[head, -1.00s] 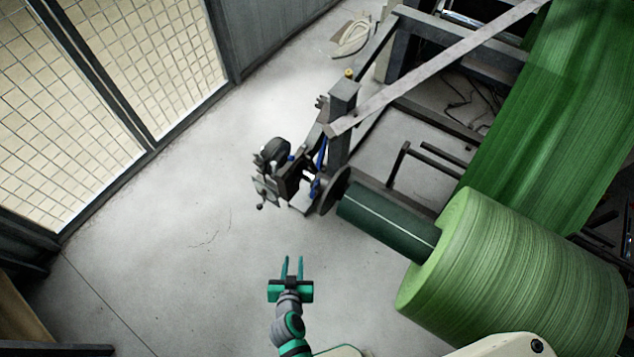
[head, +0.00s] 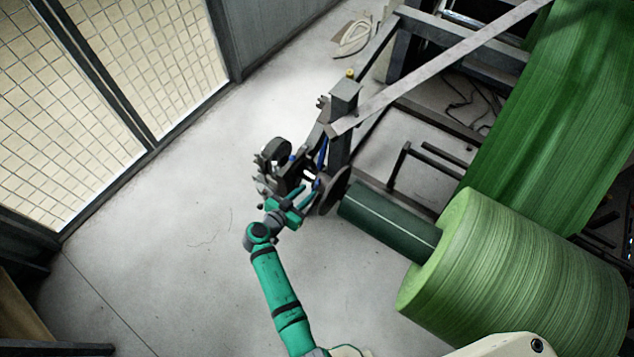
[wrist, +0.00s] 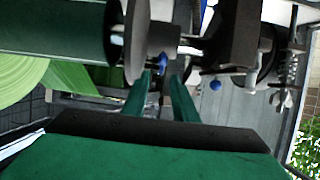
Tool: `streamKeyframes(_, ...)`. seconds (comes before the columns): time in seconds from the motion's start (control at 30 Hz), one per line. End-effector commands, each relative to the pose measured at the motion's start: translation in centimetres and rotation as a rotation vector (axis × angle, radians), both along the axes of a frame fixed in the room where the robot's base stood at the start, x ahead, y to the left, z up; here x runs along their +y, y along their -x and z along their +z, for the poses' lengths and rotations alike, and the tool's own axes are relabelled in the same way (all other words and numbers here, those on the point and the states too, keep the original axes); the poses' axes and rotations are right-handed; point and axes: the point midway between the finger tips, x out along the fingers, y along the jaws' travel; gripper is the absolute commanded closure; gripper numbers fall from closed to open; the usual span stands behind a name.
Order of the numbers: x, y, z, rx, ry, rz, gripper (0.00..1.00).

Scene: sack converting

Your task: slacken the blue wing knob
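The blue wing knob (wrist: 163,65) shows in the wrist view as a small upright blue piece below the shaft, beside the dark round flange. It appears just beyond and between my fingertips; I cannot tell whether they touch it. My gripper (wrist: 161,76) is open, its two green fingers apart with a gap between them. In the head view my gripper (head: 309,196) is at the roll stand's end bracket, left of the flange, and partly covers the parts there. A small blue spot beside the fingertips may be the knob.
A blue ball-ended handle (wrist: 215,85) sits right of the fingers. The dark bracket with its round parts (head: 275,152) stands close to my gripper. The flange (head: 333,192) and green core (head: 385,215) lead to the large green roll (head: 515,270). Floor to the left is clear.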

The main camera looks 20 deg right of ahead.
Motion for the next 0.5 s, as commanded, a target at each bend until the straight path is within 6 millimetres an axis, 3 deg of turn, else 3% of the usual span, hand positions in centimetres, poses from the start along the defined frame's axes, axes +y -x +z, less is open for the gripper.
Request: streamKeyframes(0.5,-5.3,-4.5,-3.0,0.001,0.0,0.007,0.74)
